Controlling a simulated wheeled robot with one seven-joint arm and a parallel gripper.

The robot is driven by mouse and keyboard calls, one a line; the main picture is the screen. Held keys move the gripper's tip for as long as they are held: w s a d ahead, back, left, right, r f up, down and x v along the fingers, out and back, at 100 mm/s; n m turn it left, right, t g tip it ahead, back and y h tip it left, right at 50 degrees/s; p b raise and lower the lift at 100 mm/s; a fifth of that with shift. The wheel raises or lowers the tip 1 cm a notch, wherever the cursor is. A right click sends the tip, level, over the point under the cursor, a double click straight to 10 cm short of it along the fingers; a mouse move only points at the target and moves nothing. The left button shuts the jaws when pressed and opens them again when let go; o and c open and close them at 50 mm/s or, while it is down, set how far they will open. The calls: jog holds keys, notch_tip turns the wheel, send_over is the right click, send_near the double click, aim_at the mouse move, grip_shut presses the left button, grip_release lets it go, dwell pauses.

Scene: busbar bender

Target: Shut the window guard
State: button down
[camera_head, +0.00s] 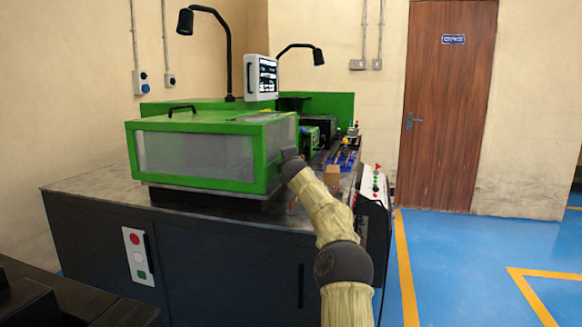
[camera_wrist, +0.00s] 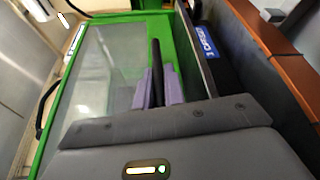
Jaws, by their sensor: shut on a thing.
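The window guard (camera_head: 195,152) is a green-framed box with clear panes on the dark machine table. Its clear pane and green frame also fill the left of the wrist view (camera_wrist: 105,70). A black bar handle (camera_wrist: 156,62) stands upright along the frame beside the pane. My gripper (camera_wrist: 159,88) has its two purple fingers closed on this handle, one on each side. In the head view my gripper (camera_head: 289,156) is at the guard's right side, and its fingers are hidden there. I cannot tell how far the guard is shut.
A second black handle (camera_head: 182,110) is on the guard's top. A control panel (camera_head: 375,187) with coloured buttons stands right of my arm. A screen (camera_head: 261,77) and a lamp (camera_head: 230,50) rise behind the guard. Blue floor (camera_head: 450,255) is clear at right.

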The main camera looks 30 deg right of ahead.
jog(key=shift+w+a+f, duration=0.2)
jog(key=shift+a, duration=0.05)
jog(key=c, duration=1.8)
grip_release()
jog(key=shift+o, duration=0.2)
jog(key=shift+s+f+b, duration=0.1)
jog(key=shift+s+b, duration=0.15)
jog(key=shift+b, duration=0.2)
jog(key=shift+s+a+b, duration=0.25)
jog(key=shift+s+b, duration=0.35)
jog(key=shift+b, duration=0.1)
jog(key=b+v, duration=0.6)
jog(key=v, duration=0.9)
jog(key=shift+s, duration=0.35)
jog(key=shift+a, duration=0.1)
